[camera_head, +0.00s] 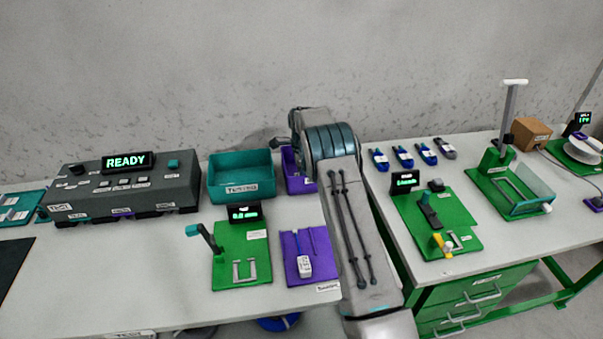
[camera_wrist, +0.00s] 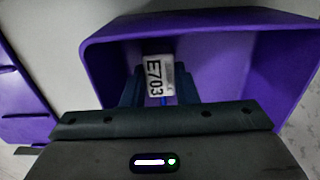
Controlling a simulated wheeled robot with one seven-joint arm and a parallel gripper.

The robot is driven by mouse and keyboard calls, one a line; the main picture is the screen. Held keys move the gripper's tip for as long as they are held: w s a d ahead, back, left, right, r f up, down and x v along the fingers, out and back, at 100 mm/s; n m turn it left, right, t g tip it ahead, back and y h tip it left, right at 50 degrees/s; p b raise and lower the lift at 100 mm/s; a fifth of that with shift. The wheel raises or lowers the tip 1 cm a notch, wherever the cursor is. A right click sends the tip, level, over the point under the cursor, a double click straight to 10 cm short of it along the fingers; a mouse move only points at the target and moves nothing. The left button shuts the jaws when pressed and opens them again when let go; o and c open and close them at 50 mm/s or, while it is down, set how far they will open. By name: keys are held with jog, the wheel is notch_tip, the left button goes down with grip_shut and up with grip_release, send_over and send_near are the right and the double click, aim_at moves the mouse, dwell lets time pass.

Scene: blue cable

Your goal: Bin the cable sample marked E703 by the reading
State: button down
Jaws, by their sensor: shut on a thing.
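In the wrist view, the cable sample (camera_wrist: 155,76) shows a white tag printed E703 and a bit of blue cable below it. My gripper (camera_wrist: 154,84) is shut on it and holds it over or inside a purple bin (camera_wrist: 225,105). I cannot tell whether the sample touches the bin's floor. In the head view the purple bin (camera_head: 291,171) is mostly hidden behind my arm, and my gripper and the sample are hidden. A teal bin (camera_head: 240,185) stands just left of the purple one. A tester box (camera_head: 125,190) at the left has a display reading READY.
A green fixture (camera_head: 240,268) with a small display and a purple board (camera_head: 297,272) with a white block stand in front of the bins. Several blue cable samples (camera_head: 403,156) lie in a row at the right, behind another green fixture (camera_head: 460,235). A tall green press (camera_head: 530,205) stands further right.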

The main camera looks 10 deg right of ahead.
jog(key=shift+f+b, duration=0.35)
jog(key=shift+f, duration=0.25)
dwell(0.3)
jog(key=c, duration=1.1)
grip_release()
jog(key=shift+o, duration=0.2)
jog(key=shift+r, duration=0.1)
notch_tip(320, 180, up, 12)
jog(key=p, duration=0.6)
